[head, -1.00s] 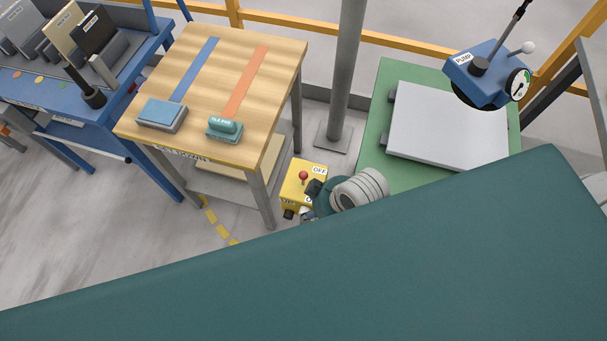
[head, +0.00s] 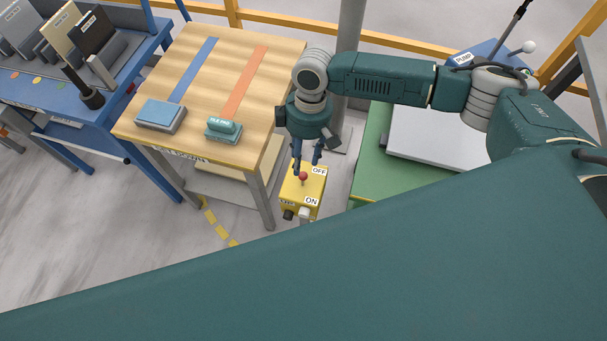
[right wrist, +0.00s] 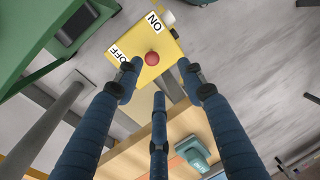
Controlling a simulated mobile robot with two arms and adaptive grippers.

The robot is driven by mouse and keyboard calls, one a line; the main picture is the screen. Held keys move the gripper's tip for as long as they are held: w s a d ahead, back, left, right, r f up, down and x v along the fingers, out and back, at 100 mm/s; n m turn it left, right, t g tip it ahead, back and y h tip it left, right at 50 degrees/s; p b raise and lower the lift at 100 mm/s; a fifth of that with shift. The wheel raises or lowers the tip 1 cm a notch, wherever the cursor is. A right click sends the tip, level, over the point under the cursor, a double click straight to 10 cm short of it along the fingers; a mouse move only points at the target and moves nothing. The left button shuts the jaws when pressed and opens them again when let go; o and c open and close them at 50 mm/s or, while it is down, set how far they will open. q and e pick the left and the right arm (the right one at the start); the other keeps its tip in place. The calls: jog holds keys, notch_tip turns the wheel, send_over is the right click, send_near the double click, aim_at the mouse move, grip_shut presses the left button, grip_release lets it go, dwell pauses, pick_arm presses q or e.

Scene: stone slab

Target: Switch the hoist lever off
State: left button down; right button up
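The hoist lever is a red ball knob (head: 303,176) on a yellow box (head: 290,194) with an OFF label at its far end and an ON label at its near end. In the right wrist view the knob (right wrist: 152,59) shows on the box face (right wrist: 168,48) with both labels; I cannot tell which way the lever leans. My right gripper (head: 308,160) points down just above the knob. Its three fingers (right wrist: 159,78) are spread and empty, with the knob showing just beyond the fingertips, apart from them as far as I see. My left gripper is out of view.
A wooden table (head: 200,75) with a teal block (head: 222,129) and a blue-topped block (head: 160,114) stands left of the box. A grey post (head: 351,30) rises behind. A green stand with a grey plate (head: 430,140) is at the right. A large teal surface fills the foreground.

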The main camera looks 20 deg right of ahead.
aim_at(304, 174)
jog(key=f, duration=0.3)
jog(key=f+p, duration=0.1)
jog(key=f, duration=0.6)
jog(key=shift+s+f+p, duration=0.1)
jog(key=shift+s+p, duration=0.15)
jog(key=shift+p, duration=0.1)
grip_shut()
